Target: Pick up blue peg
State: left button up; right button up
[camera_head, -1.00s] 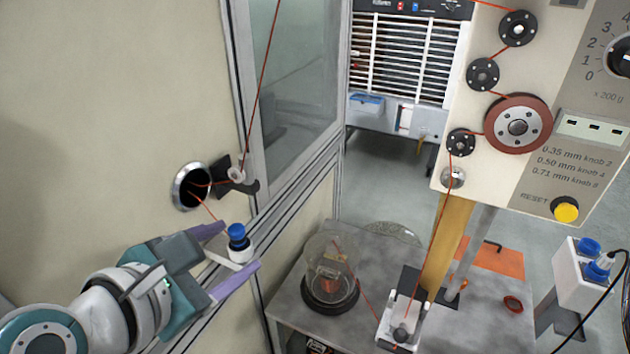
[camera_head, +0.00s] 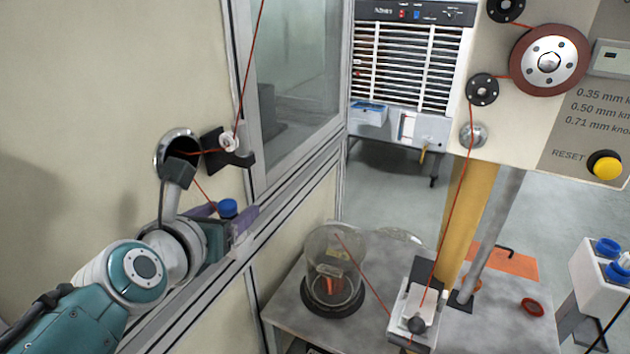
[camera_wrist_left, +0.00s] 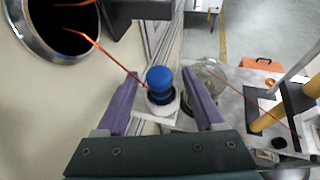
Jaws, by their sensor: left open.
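The blue peg (camera_head: 228,208) stands by the wall panel; in the left wrist view the blue peg (camera_wrist_left: 160,80) sits upright on a white holder (camera_wrist_left: 163,107). My left gripper (camera_head: 230,216) is at the peg, with one purple finger on each side of it. In the left wrist view the left gripper (camera_wrist_left: 160,92) is open, and gaps show between the fingers and the peg. My left arm hides the peg's lower part in the head view. My right gripper is not in view.
A red wire runs from a round wall hole (camera_head: 178,150) past a small guide (camera_head: 229,143), close to my left arm. A glass jar (camera_head: 334,270) stands on the grey table (camera_head: 290,315). A white block with blue pegs (camera_head: 602,275) stands at the right.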

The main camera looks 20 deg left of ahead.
pick_arm(q)
jog(key=shift+w+f, duration=0.1)
jog(key=shift+w, duration=0.1)
grip_shut()
dwell(0.5)
